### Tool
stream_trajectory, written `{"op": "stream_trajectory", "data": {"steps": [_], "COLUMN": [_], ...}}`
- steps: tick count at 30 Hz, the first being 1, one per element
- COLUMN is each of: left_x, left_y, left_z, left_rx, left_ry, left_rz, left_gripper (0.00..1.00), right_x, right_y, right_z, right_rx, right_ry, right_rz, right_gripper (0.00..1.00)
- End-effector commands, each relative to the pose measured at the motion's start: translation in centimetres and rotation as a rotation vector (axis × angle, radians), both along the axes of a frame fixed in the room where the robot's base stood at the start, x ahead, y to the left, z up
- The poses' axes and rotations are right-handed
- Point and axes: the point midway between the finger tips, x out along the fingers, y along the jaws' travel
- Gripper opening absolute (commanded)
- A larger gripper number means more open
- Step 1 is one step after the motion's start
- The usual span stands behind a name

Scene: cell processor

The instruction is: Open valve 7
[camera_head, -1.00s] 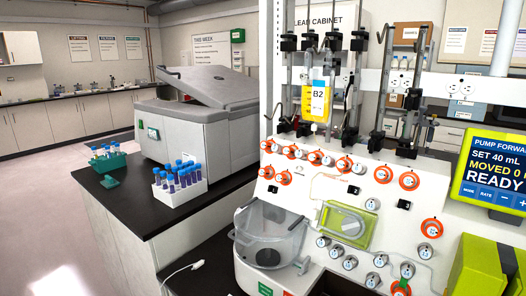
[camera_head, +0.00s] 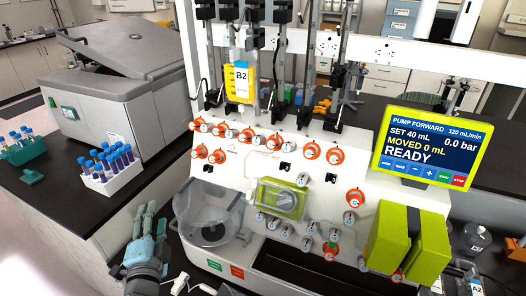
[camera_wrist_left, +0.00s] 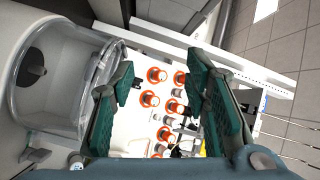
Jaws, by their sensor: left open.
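The white cell processor panel (camera_head: 235,170) carries several valve knobs with orange rings; a few are one valve (camera_head: 355,198) at the right, another (camera_head: 335,156) at upper right and another (camera_head: 197,152) at the left. Their numbers are too small to read, so I cannot tell which is valve 7. My left gripper (camera_head: 146,212) is at the lower left in the head view, apart from the panel, left of the clear round chamber. In the left wrist view its teal fingers (camera_wrist_left: 165,95) are spread and empty, with several orange valves (camera_wrist_left: 150,99) beyond them.
The clear chamber (camera_head: 205,208) juts out at the panel's lower left. A yellow B2 bag (camera_head: 240,85) hangs above the valves. The pump screen (camera_head: 428,143) and a lime-green block (camera_head: 408,240) stand at the right. A white tube rack (camera_head: 108,180) is on the left bench.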

Motion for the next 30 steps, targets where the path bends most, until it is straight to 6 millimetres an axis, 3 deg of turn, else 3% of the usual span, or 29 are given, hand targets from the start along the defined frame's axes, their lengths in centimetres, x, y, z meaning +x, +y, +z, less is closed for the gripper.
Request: {"op": "stream_trajectory", "data": {"steps": [1, 2, 3, 5, 6, 8, 9, 11, 12, 15, 19, 23, 30], "left_x": [1.7, 2.6, 3.2, 3.1, 2.6, 2.4, 3.1, 4.8, 5.8, 7.5, 8.2, 9.4, 13.9], "left_y": [-1.1, -2.3, -4.7, -10.5, -15.0, -20.9, -23.1, -23.9, -23.2, -20.1, -18.1, -19.1, -23.1], "left_z": [5.0, 8.7, 13.9, 21.2, 24.4, 25.5, 24.6, 22.6, 21.3, 19.6, 18.8, 17.7, 14.4], "left_rx": [0.196, 0.359, 0.62, 1.124, 1.511, 2.093, 2.452, 2.914, -2.813, -2.466, -2.3, -2.29, -2.291], "left_ry": [-0.127, -0.219, -0.353, -0.577, -0.721, -0.885, -0.956, -1.014, 0.915, 0.711, 0.631, 0.633, 0.638], "left_rz": [-0.045, -0.071, -0.1, -0.117, -0.101, -0.063, -0.046, -0.059, 0.088, 0.182, 0.254, 0.263, 0.264], "left_gripper": [0.42, 0.42, 0.42, 0.42, 0.42, 0.42, 0.42, 0.42, 0.42, 0.42, 0.42, 0.42, 0.42], "right_x": [0.1, 0.2, 0.2, 0.3, 0.4, 0.4, 0.4, 0.4, 0.4, 0.4, 0.4, 0.3, 0.2], "right_y": [0.0, 0.0, 0.0, 0.0, 0.0, 0.1, 0.2, 0.3, 0.3, 0.3, 0.3, 0.4, 0.4], "right_z": [0.0, 0.0, 0.1, 0.4, 0.6, 0.8, 1.0, 1.1, 1.2, 1.4, 1.5, 1.8, 3.0], "right_rx": [0.0, -0.001, -0.001, 0.0, 0.0, 0.001, 0.002, 0.003, 0.004, 0.004, 0.004, 0.004, 0.006], "right_ry": [-0.002, -0.003, -0.004, -0.005, -0.006, -0.007, -0.007, -0.007, -0.007, -0.006, -0.006, -0.005, -0.003], "right_rz": [0.0, 0.0, 0.0, 0.0, 0.0, 0.0, 0.0, -0.001, -0.001, -0.001, -0.001, -0.001, -0.002], "right_gripper": [0.4, 0.4, 0.4, 0.4, 0.4, 0.4, 0.4, 0.4, 0.4, 0.4, 0.4, 0.4, 0.4]}}
